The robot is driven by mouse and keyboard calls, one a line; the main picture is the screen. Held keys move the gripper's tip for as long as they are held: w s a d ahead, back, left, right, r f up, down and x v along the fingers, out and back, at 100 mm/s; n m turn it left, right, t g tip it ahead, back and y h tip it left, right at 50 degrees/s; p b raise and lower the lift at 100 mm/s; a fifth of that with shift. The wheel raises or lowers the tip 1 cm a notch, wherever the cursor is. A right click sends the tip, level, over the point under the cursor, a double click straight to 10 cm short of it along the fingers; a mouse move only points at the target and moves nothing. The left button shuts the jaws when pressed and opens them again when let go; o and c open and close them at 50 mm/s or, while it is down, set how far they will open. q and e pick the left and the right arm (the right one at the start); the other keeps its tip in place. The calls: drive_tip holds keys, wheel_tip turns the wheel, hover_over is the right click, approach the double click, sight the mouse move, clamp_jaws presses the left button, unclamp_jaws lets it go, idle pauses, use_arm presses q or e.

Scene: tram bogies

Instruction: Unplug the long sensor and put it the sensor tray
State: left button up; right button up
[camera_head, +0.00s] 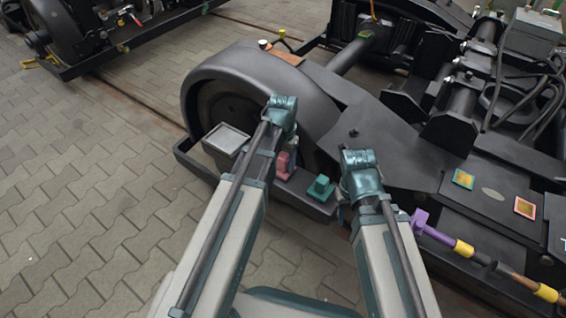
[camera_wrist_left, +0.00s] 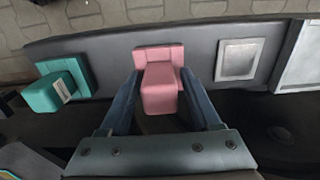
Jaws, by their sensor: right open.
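A pink block-shaped sensor (camera_head: 283,165) stands on the dark ledge beside the big wheel. In the left wrist view the pink sensor (camera_wrist_left: 160,85) sits between the two fingers of my left gripper (camera_wrist_left: 161,85). The fingers are apart, with narrow gaps beside it. A teal block (camera_head: 320,188) sits on the same ledge; the left wrist view shows it at the left (camera_wrist_left: 62,85). A shallow grey tray (camera_head: 226,138) lies at the ledge's left end. My right gripper (camera_head: 341,215) points down right of the teal block, mostly hidden by its own wrist; nothing shows in it.
In the left wrist view a pale-rimmed square recess (camera_wrist_left: 238,60) lies between the pink sensor and the tray. The large black wheel (camera_head: 232,85) rises behind the ledge. A purple connector (camera_head: 420,222) and yellow-banded hose lie at the right. Paving left is clear.

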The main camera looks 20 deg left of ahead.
sight(283, 155)
use_arm(q)
clamp_jaws()
drive_tip(key=shift+r, duration=0.15)
drive_tip(key=shift+r+p, duration=2.9)
drive_tip(key=shift+p, duration=0.15)
